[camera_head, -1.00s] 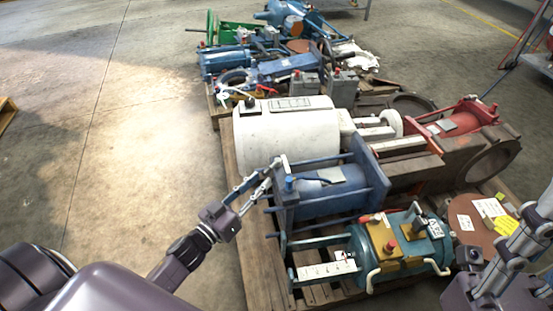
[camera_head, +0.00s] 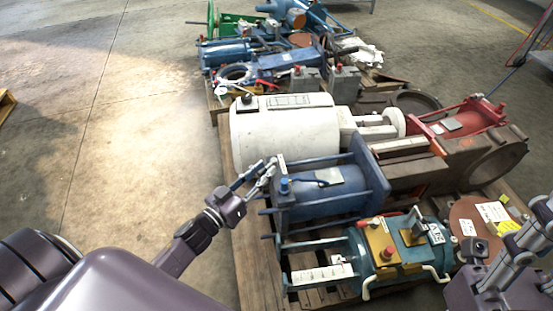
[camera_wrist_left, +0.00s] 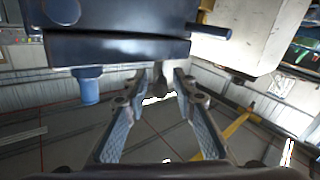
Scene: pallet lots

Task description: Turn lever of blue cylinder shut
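The blue cylinder (camera_head: 335,198) lies on the pallet, between square end plates joined by rods. It has a blue knob (camera_head: 284,186) near its left end and a small dark lever-like piece (camera_head: 312,179) on top. My left gripper (camera_head: 266,170) is at its left end plate. In the left wrist view, the fingers (camera_wrist_left: 160,80) are spread, with a small dark part between or behind their tips; contact is unclear. The blue end plate (camera_wrist_left: 120,50) fills the upper part there.
A white cylinder (camera_head: 285,133) lies just behind the blue one. A teal cylinder (camera_head: 400,255) with yellow plates lies in front. Red and brown machinery (camera_head: 465,165) is to the right. The concrete floor (camera_head: 130,140) at left is clear.

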